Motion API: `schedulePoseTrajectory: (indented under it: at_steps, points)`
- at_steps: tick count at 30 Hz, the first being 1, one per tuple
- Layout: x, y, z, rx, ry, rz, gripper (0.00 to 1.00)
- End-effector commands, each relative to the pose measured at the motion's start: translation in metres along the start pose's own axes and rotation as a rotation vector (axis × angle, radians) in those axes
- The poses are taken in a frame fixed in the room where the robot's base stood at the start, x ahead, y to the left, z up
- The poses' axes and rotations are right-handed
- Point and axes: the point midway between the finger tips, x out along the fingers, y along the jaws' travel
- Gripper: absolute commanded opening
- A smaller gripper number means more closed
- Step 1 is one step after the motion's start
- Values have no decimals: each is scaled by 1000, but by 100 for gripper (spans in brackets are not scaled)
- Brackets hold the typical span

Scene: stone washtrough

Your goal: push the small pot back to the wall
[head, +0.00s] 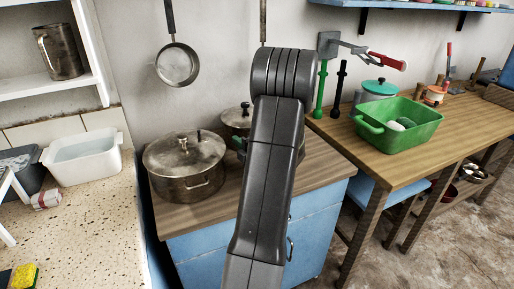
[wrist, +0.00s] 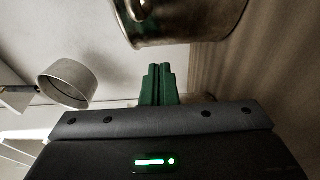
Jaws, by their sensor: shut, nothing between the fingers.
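The small pot (head: 236,117) is a worn metal pot with a dark lid knob. It stands at the back of the wooden worktop (head: 220,210), partly hidden behind my arm. In the wrist view, which is rolled, a shiny metal pot body (wrist: 190,25), seemingly the small pot, fills the top edge and is cut off. My gripper's green fingers (wrist: 158,72) are shut together, empty, close to that pot's side. A narrow gap shows between them in the picture; I cannot tell about contact. In the head view only a bit of green shows beside my arm. The wall (head: 215,75) rises behind.
A large lidded pot (head: 186,165) stands just left of the small pot. A saucepan (head: 177,64) hangs on the wall; it also shows in the wrist view (wrist: 68,82). A green basin (head: 400,122) stands on the right table. The worktop's front right is partly clear.

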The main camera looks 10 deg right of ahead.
Motion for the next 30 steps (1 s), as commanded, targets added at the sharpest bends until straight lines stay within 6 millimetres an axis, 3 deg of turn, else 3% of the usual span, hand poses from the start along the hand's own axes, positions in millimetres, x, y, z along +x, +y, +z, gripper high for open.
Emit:
schedulePoseTrajectory:
  at_steps: [6,11,23,30]
  points:
    - [34,0,0,-1,1,0,0]
    - [44,0,0,0,0,0,0]
    - [45,1,2,0,-1,0,0]
    - [35,3,32,0,-4,0,0]
